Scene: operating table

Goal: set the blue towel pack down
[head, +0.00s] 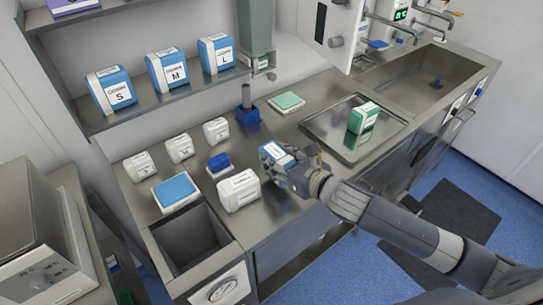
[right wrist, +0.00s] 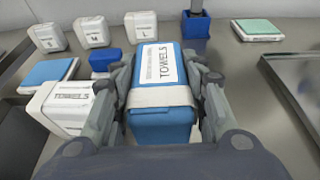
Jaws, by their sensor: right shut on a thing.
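The blue towel pack (head: 275,151) has a white band and a label reading TOWELS in the right wrist view (right wrist: 166,122). My right gripper (head: 283,158) is shut on it, with one finger on each side of the pack. The pack is over the steel counter (head: 262,223), right of a white towel pack (head: 238,190). I cannot tell whether its underside touches the counter, as the gripper and the pack itself hide it. My left gripper is not in view.
A blue-topped pad (head: 175,191), a small blue box (head: 219,163) and several white packs (head: 180,147) stand to the left. A blue holder (head: 247,115) and green pad (head: 287,102) are behind. A steel tray (head: 320,127) holds a green-and-white pack (head: 363,118). An open bin (head: 190,238) is front left.

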